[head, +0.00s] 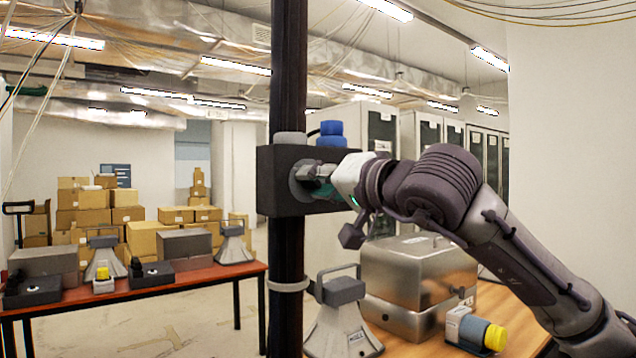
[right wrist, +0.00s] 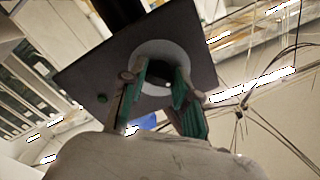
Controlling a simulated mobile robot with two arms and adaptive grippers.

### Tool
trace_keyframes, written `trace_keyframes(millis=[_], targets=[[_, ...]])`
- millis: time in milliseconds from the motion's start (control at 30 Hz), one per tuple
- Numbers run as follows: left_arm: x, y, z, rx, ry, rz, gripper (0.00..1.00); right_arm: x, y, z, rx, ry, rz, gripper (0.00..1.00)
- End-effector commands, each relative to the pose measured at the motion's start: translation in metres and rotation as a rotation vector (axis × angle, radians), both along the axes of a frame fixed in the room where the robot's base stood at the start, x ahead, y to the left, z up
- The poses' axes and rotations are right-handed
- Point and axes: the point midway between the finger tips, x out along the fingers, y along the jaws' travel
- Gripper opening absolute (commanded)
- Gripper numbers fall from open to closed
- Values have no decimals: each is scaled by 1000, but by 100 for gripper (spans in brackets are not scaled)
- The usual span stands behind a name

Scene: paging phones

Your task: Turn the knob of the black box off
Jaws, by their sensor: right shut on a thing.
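The black box (head: 270,185) is fixed to a dark upright pole in the middle of the head view. It also shows in the right wrist view (right wrist: 95,72), with a round grey disc (right wrist: 165,50) on its face. The dark knob (right wrist: 155,88) is at the disc's middle, partly hidden by the fingers. My right gripper (head: 316,180) reaches in from the right; in the right wrist view its fingers (right wrist: 160,86) are on either side of the knob, shut on it. My left gripper is out of view.
A wooden table at the lower right holds a metal case (head: 410,270), a grey horn-shaped device (head: 340,325) and a yellow-capped device (head: 475,330). A red-brown table (head: 205,277) with several devices stands left. Cardboard boxes (head: 150,235) are stacked behind. Blue and grey fittings sit atop the box.

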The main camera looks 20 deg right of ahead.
Motion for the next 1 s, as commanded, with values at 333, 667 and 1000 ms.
trace_keyframes(millis=[333, 667, 1000], targets=[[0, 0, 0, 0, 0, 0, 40, 0, 1, -3, -9, 6, 1, 0], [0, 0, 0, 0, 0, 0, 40, 0, 1, -2, -7, 2, 1, 56], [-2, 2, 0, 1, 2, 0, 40, -11, -4, 0, -6, -1, -1, 56]])
